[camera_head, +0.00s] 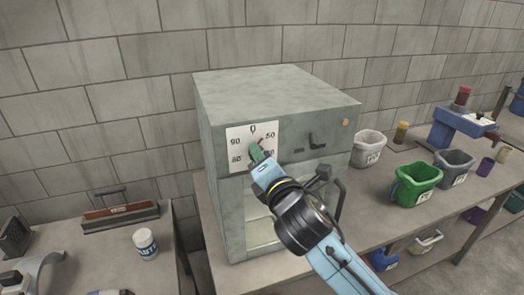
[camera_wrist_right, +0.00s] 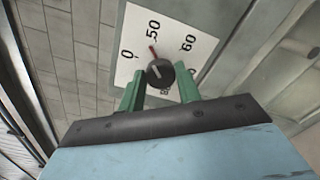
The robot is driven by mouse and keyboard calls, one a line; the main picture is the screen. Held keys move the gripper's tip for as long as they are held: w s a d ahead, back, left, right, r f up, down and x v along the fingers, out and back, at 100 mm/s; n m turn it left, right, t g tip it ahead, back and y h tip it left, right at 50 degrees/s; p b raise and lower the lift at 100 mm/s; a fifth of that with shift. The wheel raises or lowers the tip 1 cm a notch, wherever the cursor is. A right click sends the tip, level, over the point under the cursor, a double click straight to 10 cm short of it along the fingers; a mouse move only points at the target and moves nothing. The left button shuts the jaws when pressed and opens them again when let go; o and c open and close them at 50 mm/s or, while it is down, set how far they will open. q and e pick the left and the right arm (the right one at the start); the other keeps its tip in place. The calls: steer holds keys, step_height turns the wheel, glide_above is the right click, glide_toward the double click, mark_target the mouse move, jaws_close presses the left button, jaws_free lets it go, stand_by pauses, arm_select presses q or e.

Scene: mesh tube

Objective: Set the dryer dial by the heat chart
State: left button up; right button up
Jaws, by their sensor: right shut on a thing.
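The dryer (camera_head: 290,90) is a grey-green metal box on a bench. Its white dial plate (camera_head: 238,136) has numbers around it: 0, 50, 60, 80 and 90. My right gripper (camera_head: 256,152) reaches up to the dial with green fingers and covers part of it. In the right wrist view, the right gripper (camera_wrist_right: 160,92) is shut on the dark round dial knob (camera_wrist_right: 160,72), one finger on each side. The knob's red pointer (camera_wrist_right: 153,50) points towards 50. I cannot make out a heat chart. My left gripper is not in view.
A white bin (camera_head: 368,146), a green bin (camera_head: 416,184) and a grey bin (camera_head: 453,166) stand right of the dryer. A blue device (camera_head: 462,126) is behind them. A toolbox (camera_head: 120,214) and a white jar (camera_head: 145,243) sit on the left bench.

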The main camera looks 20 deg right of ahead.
steer(key=m+p, duration=0.2)
steer(key=m, duration=0.7)
steer(key=m+p, duration=0.1)
steer(key=m, duration=0.8)
steer(key=m+p, duration=0.2)
steer(key=m, duration=0.6)
steer(key=shift+a+f+m+p, duration=0.2)
steer(key=shift+f+m+p, duration=0.1)
steer(key=shift+m+p, duration=0.1)
steer(key=o, duration=1)
steer(key=shift+c, duration=0.2)
steer(key=shift+s, duration=0.1)
